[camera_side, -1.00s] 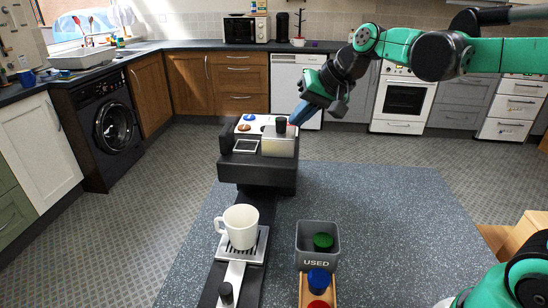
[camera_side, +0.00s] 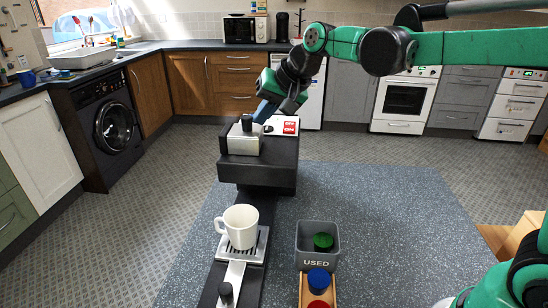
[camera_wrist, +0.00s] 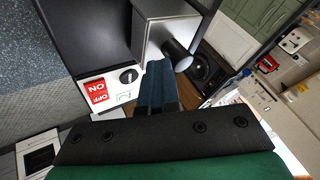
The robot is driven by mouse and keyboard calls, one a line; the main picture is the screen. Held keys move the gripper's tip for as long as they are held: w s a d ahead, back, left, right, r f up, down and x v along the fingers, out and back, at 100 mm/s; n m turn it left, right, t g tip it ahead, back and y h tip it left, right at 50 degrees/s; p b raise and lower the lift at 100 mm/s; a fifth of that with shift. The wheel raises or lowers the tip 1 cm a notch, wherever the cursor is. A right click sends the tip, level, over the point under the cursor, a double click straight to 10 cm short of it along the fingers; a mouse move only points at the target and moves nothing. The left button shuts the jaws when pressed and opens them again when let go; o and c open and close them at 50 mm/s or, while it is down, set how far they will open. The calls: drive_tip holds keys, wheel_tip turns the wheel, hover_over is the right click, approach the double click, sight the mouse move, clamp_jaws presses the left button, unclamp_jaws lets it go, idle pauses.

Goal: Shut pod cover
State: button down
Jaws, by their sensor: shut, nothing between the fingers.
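The silver pod cover (camera_side: 242,141) with its black knob (camera_side: 247,123) sits at the left of the top of the black coffee machine (camera_side: 262,174). The pod slot is hidden, with the cover over that spot. My gripper (camera_side: 262,113) is shut and empty, its blue fingers pointing down behind and right of the cover. In the wrist view the fingertips (camera_wrist: 157,66) are close against the side of the cover (camera_wrist: 158,35), beside the knob (camera_wrist: 177,54); I cannot tell if they touch.
A white control panel (camera_side: 285,126) with red ON/OFF labels lies right of the cover. A white mug (camera_side: 240,228) stands on the drip grate below. A grey USED bin (camera_side: 318,247) holds a green pod; a wooden tray (camera_side: 304,291) holds blue and red pods.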

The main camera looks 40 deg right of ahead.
drive_tip(key=s+d, duration=0.2)
drive_tip(key=d, duration=0.1)
drive_tip(key=shift+s+d, duration=0.25)
drive_tip(key=shift+d, duration=0.05)
drive_tip(key=v, duration=0.9)
drive_tip(key=s+a+f+n+h, duration=0.1)
drive_tip(key=s+f+n, duration=0.1)
drive_tip(key=s+f, duration=0.2)
drive_tip(key=s+a+f+n+h, duration=0.1)
drive_tip(key=s+f+n, duration=0.2)
drive_tip(key=f, duration=0.7)
drive_tip(key=shift+s, duration=0.75)
